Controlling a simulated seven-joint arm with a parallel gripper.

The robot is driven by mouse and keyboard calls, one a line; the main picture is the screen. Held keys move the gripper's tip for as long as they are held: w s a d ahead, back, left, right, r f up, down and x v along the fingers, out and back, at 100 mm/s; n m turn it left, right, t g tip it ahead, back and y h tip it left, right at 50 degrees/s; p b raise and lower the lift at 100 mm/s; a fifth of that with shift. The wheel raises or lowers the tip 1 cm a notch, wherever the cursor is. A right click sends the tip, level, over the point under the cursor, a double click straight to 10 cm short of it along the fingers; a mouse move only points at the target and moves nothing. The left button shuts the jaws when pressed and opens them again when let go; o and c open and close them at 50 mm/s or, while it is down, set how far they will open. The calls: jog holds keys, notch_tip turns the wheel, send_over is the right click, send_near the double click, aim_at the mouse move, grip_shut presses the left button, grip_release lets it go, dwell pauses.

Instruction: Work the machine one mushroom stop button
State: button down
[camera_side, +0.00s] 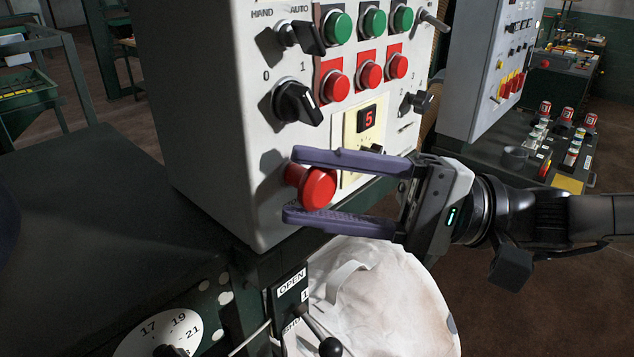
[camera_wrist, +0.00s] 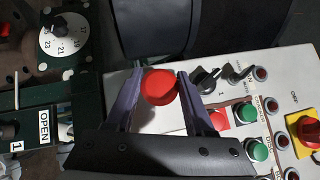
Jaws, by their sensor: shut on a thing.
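The red mushroom stop button (camera_side: 318,188) sits low on the front of the white control box (camera_side: 205,120). It also shows in the wrist view (camera_wrist: 159,86). My gripper (camera_side: 292,186) reaches in from the right in the side view, with one purple finger above the button and one below it. In the wrist view the fingers (camera_wrist: 158,84) stand on the left and right of the red cap. The gripper is shut on the button. The exact contact of the fingertips behind the cap is hard to see.
Green buttons (camera_side: 374,22), red buttons (camera_side: 369,74) and black rotary switches (camera_side: 297,103) sit above on the same panel. A small display (camera_side: 368,117) reads 5. Below are an OPEN lever plate (camera_side: 292,287), a numbered dial (camera_side: 160,335) and a white bulk bag (camera_side: 385,295).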

jog(key=shift+c, duration=1.3)
grip_release()
jog(key=shift+s+d, duration=0.1)
jog(key=d+f, duration=0.2)
jog(key=d, duration=1.1)
jog(key=shift+d+f, duration=0.25)
jog(key=shift+d, duration=0.05)
jog(key=shift+d, duration=0.1)
jog(key=s+d+r+n+h, duration=0.1)
jog(key=s+d+r+n, duration=0.2)
jog(key=s+d+r, duration=0.25)
jog(key=s+d+f+h, duration=0.4)
jog(key=s, duration=0.1)
jog(key=s+d+f+t+h, duration=0.2)
jog(key=d+f+h, duration=0.5)
jog(key=d, duration=0.5)
jog(key=s+d+f+t+h, duration=0.3)
jog(key=d+f+h, duration=0.5)
jog(key=d, duration=0.4)
jog(key=shift+s+d+f+m, duration=0.15)
jog(key=shift+d+f+m, duration=0.2)
jog(key=shift+f, duration=0.45)
